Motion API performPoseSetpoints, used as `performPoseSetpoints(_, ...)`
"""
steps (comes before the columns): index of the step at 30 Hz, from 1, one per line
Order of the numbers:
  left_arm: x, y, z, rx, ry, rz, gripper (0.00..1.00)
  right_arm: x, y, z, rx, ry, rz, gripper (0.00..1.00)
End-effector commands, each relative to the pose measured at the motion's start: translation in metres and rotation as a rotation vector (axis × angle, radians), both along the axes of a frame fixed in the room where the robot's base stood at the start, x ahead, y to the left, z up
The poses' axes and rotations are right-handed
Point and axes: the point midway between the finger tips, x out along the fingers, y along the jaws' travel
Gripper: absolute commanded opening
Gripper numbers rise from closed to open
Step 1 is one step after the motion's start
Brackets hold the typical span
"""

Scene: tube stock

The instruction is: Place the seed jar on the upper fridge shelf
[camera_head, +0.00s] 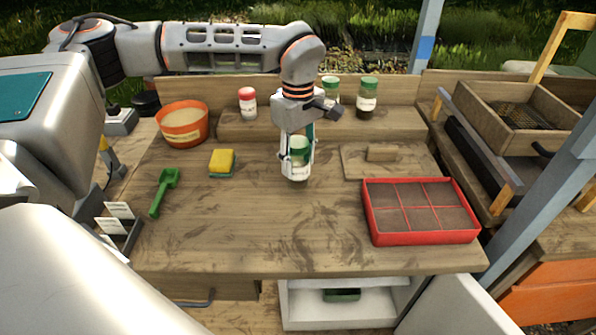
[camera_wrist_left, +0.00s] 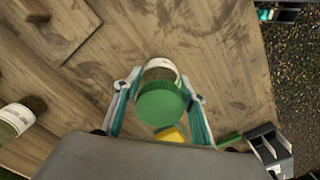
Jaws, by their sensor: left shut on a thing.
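The seed jar (camera_head: 298,172), with a green lid and a pale label, is upright over the middle of the wooden bench. My left gripper (camera_head: 297,157) reaches down from above and is shut on it, one finger on each side. In the left wrist view the green lid (camera_wrist_left: 160,105) sits between the two fingers. I cannot tell whether the jar's base touches the bench. The white fridge (camera_head: 291,305) is below the bench's front edge, with its door (camera_head: 452,306) open to the right. A dark green item (camera_head: 341,295) lies inside. My right gripper is not in view.
A red divided seed tray (camera_head: 420,238) and a wooden board (camera_head: 354,168) are to the right. A yellow sponge (camera_head: 222,160), green trowel (camera_head: 160,195) and orange pot (camera_head: 182,124) are left. A red-lidded jar (camera_head: 248,104) and two green-lidded jars (camera_head: 367,99) stand behind. The front middle is clear.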

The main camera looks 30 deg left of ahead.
Motion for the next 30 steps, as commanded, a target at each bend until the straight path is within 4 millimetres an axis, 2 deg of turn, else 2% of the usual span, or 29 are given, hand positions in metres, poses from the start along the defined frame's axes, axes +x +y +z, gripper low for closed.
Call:
performPoseSetpoints(8,-0.001,0.0,-0.037,0.0,0.002,-0.001,0.13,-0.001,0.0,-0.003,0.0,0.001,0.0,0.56)
performPoseSetpoints(20,0.0,0.0,-0.041,0.0,0.0,-0.001,0.13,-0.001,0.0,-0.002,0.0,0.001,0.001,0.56)
performPoseSetpoints(21,0.0,0.0,-0.041,0.0,0.001,-0.001,0.51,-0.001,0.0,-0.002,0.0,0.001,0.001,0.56)
performPoseSetpoints(22,0.0,0.0,-0.041,0.0,0.001,-0.001,0.57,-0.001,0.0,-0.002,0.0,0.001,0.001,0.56)
performPoseSetpoints(30,0.0,0.0,-0.041,0.0,0.001,-0.001,0.57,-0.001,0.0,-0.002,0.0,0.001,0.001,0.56)
